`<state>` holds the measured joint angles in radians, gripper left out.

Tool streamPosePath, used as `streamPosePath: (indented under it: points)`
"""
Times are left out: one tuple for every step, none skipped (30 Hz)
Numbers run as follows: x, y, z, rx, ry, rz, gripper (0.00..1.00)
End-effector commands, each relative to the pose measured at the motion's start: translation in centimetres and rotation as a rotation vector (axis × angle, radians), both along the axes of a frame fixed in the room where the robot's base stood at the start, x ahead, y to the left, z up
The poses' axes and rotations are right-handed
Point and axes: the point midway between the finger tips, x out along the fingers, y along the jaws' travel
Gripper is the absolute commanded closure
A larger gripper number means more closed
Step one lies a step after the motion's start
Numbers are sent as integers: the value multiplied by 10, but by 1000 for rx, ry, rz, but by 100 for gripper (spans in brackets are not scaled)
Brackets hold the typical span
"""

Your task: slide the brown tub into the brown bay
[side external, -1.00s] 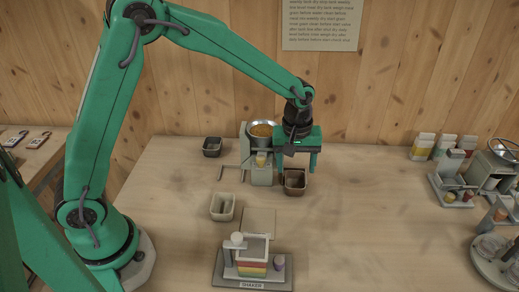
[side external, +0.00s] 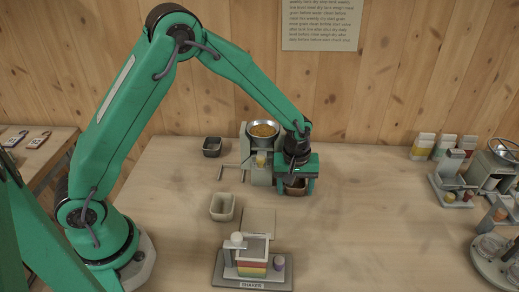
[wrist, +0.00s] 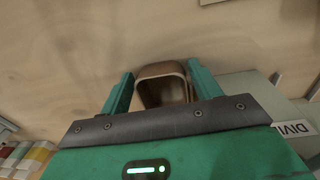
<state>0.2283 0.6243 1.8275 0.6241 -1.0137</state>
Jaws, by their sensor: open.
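The brown tub (side external: 296,188) stands on the table to the right of the grey machine with the grain bowl. My gripper (side external: 295,184) is low over the tub, with one finger on each side of it. In the wrist view the tub (wrist: 163,74) shows its open top and looks empty. My gripper (wrist: 159,82) is open around it there, with a narrow gap visible beside the fingers. My gripper hides part of the tub in the side view. I cannot make out a brown bay in either view.
The grey machine (side external: 258,172) with a grain bowl (side external: 263,130) stands close left of my gripper. A dark tub (side external: 212,147) and a pale tub (side external: 222,207) stand further left. The shaker stand (side external: 252,268) is in front.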

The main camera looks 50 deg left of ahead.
Motion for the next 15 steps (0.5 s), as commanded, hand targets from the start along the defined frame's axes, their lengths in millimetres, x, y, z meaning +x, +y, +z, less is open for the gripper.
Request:
streamPosePath:
  points:
    - [0,0,0,0,0,0,37]
    - [0,0,0,0,0,0,37]
    - [0,0,0,0,0,0,39]
    - [0,0,0,0,0,0,45]
    - [0,0,0,0,0,0,51]
    - [0,0,0,0,0,0,59]
    - [0,0,0,0,0,0,65]
    - [0,0,0,0,0,0,70]
    - [0,0,0,0,0,0,71]
    - [0,0,0,0,0,0,71]
    - [0,0,0,0,0,0,71]
    - [0,0,0,0,0,0,71]
    - [0,0,0,0,0,0,71]
    - [1,1,0,0,0,0,71]
    - [1,1,0,0,0,0,71]
